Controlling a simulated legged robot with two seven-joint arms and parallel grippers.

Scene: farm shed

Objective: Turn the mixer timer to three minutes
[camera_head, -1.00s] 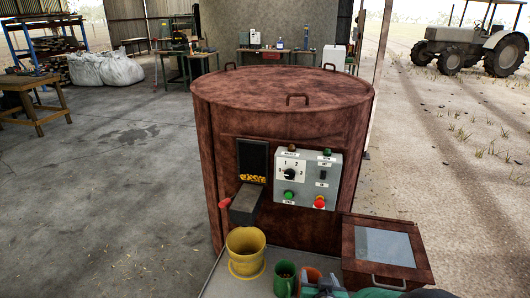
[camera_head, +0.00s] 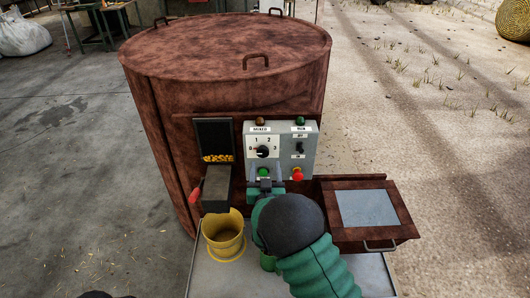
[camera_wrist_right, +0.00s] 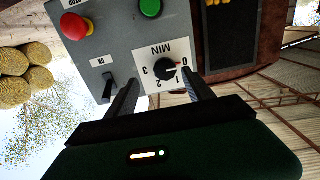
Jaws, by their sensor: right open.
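The timer dial (camera_head: 262,152) is a black knob on a white plate marked 0 to 3, on the grey control panel (camera_head: 283,137) of the brown mixer (camera_head: 225,85). In the right wrist view the panel is upside down, and the dial (camera_wrist_right: 168,74) has its pointer near 0. My right gripper (camera_head: 265,187) is just below the panel in the head view. In its wrist view the open fingers (camera_wrist_right: 160,94) point toward the dial, one to each side, with nothing held. I cannot tell how far the fingertips are from the knob. My left gripper is not in view.
A black switch (camera_wrist_right: 106,90), a red button (camera_wrist_right: 75,27) and a green button (camera_wrist_right: 150,8) sit close to the dial. A yellow bucket (camera_head: 224,234) stands left of my right arm under the chute (camera_head: 216,188). A lidded brown box (camera_head: 370,208) is on the right.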

